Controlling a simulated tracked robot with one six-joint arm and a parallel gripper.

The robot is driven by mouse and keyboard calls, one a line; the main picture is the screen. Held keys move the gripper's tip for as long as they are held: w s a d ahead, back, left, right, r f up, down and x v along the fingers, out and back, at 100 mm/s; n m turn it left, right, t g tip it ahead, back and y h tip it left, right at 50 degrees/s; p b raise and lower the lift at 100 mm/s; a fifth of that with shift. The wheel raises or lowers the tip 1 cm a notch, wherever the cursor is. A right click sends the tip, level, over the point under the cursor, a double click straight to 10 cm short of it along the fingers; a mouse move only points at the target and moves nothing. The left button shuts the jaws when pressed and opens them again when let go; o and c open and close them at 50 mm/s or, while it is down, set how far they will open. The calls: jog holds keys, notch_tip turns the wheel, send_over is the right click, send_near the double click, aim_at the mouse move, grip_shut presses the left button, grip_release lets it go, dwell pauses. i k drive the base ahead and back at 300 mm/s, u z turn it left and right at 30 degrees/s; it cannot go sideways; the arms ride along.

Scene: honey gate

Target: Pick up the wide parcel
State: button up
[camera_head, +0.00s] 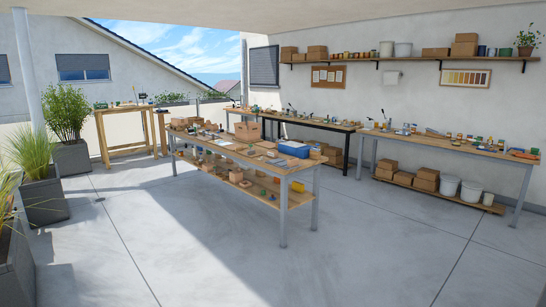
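I cannot tell for sure which box is the wide parcel. A brown cardboard box (248,131) stands at the far side of the middle table (290,174), or just behind it. More brown cartons sit low under the right bench, such as one carton (426,179) and another at its left (386,169). Cartons also stand on the wall shelf, among them a wide, low one (435,52). My gripper is not in view.
A blue bin (294,149) and many small items cover the middle table. The right bench (450,147) is cluttered, with white buckets (449,185) below. A tall wooden table (128,109) stands at the back left. Planters (42,201) line the left. The foreground floor is clear.

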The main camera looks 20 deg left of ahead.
aim_at(272, 154)
jog(key=u, duration=0.35)
jog(key=i, duration=0.9)
jog(key=u, duration=0.75)
jog(key=i, duration=0.85)
jog(key=u, duration=0.6)
jog(key=i, duration=1.45)
jog(key=u, duration=0.35)
jog(key=i, duration=2.1)
jog(key=u, duration=0.05)
